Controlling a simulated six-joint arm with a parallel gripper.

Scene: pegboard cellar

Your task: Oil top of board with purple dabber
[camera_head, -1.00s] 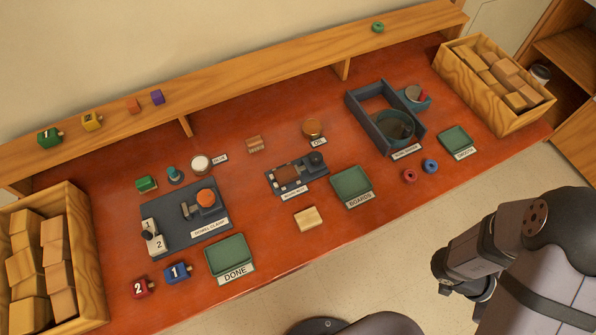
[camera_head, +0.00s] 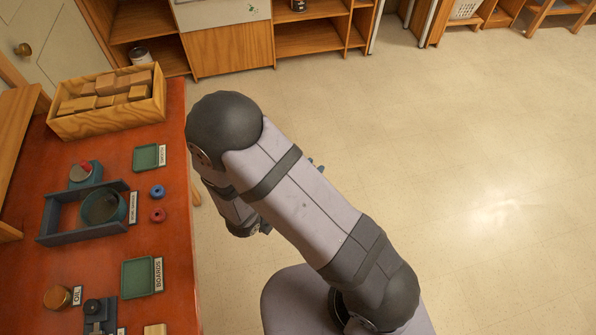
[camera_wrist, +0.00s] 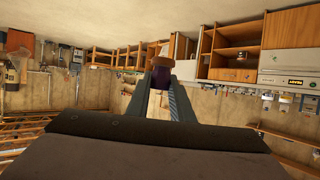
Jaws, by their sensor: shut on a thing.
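In the wrist view my gripper (camera_wrist: 161,88) is shut on the purple dabber (camera_wrist: 160,78), a dark purple piece with a brown round end. In the head view my arm is beside the table over the floor, and the gripper is mostly hidden behind it. The round amber oil pot (camera_head: 57,297) stands on the red table beside its OIL label. A pale wooden board (camera_head: 155,329) shows only partly at the bottom edge of the head view. The green BOARDS tray (camera_head: 139,278) lies behind it and looks empty.
A dark frame (camera_head: 52,212) holds a round teal dish (camera_head: 102,206). Red (camera_head: 157,215) and blue (camera_head: 157,191) rings lie near the table edge. A green tray (camera_head: 148,157) and a crate of wooden blocks (camera_head: 107,126) are at the far end. The floor on the right is open.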

